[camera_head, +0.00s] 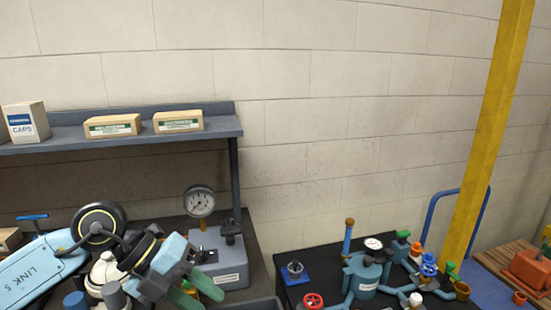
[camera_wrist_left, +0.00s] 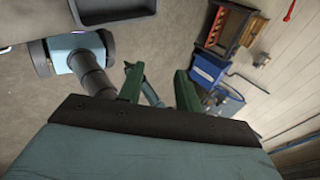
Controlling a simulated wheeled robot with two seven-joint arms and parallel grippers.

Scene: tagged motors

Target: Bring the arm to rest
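My left arm comes in from the lower left of the head view, with a light blue link marked "LINK 5". My left gripper (camera_head: 195,290) has green fingers at the bottom, in front of a grey box with a gauge; whether it touches the box is hard to tell. In the left wrist view the gripper's two green fingers (camera_wrist_left: 158,90) stand apart with nothing held between them. My right gripper is in neither view.
A shelf (camera_head: 120,136) with cartons is on the wall above the arm. A grey box (camera_head: 222,268) and pressure gauge (camera_head: 200,201) stand close to the gripper. A blue pump assembly (camera_head: 366,276) is on a dark bench to the right. A yellow post (camera_head: 490,120) rises beyond it.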

